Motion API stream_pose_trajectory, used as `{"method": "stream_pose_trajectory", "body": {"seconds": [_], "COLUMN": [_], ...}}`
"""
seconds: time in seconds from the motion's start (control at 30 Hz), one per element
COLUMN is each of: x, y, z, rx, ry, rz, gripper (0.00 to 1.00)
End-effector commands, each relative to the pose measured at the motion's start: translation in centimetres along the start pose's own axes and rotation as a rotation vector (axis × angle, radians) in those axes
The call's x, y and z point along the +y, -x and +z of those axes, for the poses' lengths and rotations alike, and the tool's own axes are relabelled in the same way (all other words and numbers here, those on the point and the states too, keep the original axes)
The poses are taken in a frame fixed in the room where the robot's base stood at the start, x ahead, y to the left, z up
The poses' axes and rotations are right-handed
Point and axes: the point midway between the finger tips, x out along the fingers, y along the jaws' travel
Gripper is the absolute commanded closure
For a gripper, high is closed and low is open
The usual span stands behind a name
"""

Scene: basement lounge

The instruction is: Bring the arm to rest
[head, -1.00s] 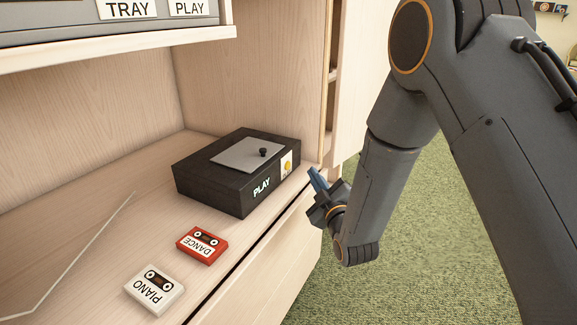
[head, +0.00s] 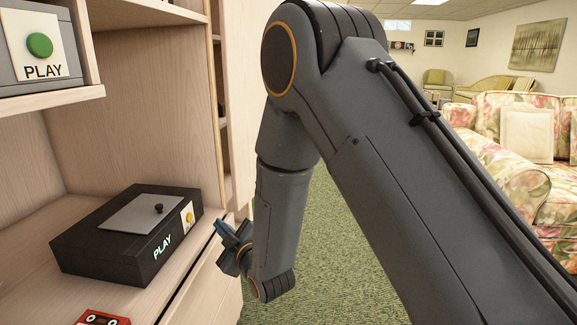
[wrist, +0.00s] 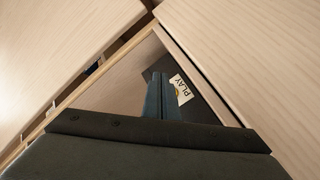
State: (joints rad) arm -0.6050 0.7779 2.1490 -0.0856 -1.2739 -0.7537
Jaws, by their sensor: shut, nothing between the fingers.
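My gripper (head: 228,236) hangs at the end of my bent arm, just right of the shelf unit's front edge in the head view. Its blue fingers are shut with nothing between them. They also show in the wrist view (wrist: 160,96), pointing toward a dark surface with a PLAY label. The black PLAY box (head: 130,238) with a grey lid, black knob and yellow button sits on the shelf left of my gripper. The gripper appears apart from it.
A red cassette (head: 103,318) is cut off at the bottom edge. A grey device with a green PLAY button (head: 40,45) stands on the upper shelf. A floral sofa (head: 500,150) stands at the right. Green carpet (head: 345,240) lies open between the sofa and the shelf unit.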

Motion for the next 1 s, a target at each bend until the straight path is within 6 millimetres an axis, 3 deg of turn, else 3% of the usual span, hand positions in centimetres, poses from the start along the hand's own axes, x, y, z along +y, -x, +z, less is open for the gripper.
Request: {"method": "stream_pose_trajectory", "body": {"seconds": [0.17, 0.27, 0.37, 0.7, 1.0], "x": [-1.0, -1.9, -2.9, -5.3, -6.0], "y": [3.1, 6.0, 9.9, 25.7, 35.1], "z": [-0.2, 0.0, 0.2, -0.3, -1.3], "rx": [-0.218, -0.361, -0.511, -1.009, -1.274], "ry": [-0.156, -0.249, -0.341, -0.589, -0.681], "rz": [-0.166, -0.251, -0.325, -0.491, -0.537], "gripper": [1.0, 1.0, 1.0, 1.0, 1.0]}}
